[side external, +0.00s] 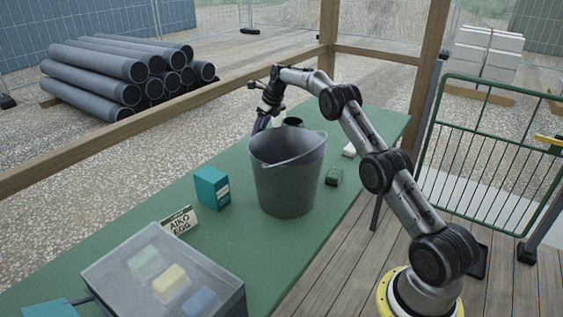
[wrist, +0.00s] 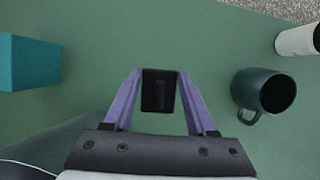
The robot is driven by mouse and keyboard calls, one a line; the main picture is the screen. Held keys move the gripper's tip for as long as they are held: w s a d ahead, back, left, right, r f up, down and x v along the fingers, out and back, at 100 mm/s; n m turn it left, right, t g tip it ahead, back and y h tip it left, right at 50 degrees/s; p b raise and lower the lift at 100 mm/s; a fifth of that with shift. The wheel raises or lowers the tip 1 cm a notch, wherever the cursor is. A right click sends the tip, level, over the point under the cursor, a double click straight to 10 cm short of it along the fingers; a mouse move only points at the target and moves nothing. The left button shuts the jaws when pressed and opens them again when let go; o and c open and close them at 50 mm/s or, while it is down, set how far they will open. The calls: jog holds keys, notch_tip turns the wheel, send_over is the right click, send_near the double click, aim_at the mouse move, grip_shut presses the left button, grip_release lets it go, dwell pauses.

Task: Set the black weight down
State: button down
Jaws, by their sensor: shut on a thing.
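The black weight (wrist: 159,91) is a small dark block between the purple fingers of my gripper (wrist: 158,82) in the wrist view. The fingers are shut on its two sides. In the side view my gripper (side external: 262,122) is at the far part of the green table (side external: 120,220), behind the grey bucket (side external: 286,182). The bucket hides the fingertips and the weight there, so I cannot tell whether the weight touches the table.
A dark mug (wrist: 262,91) stands right of my gripper in the wrist view, with a white cup (wrist: 298,40) beyond it. A teal box (wrist: 28,62) is at left.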

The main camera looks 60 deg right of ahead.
jog(key=s+d+m, duration=0.1)
jog(key=s+d, duration=0.2)
jog(key=d, duration=0.3)
jog(key=shift+s+d+f, duration=0.1)
jog(key=shift+d+f, duration=0.05)
jog(key=shift+f, duration=5.05)
jog(key=shift+f, duration=0.15)
jog(key=shift+c, duration=1)
grip_release()
jog(key=shift+s+f, duration=0.1)
jog(key=v, duration=1.2)
jog(key=shift+a, duration=0.2)
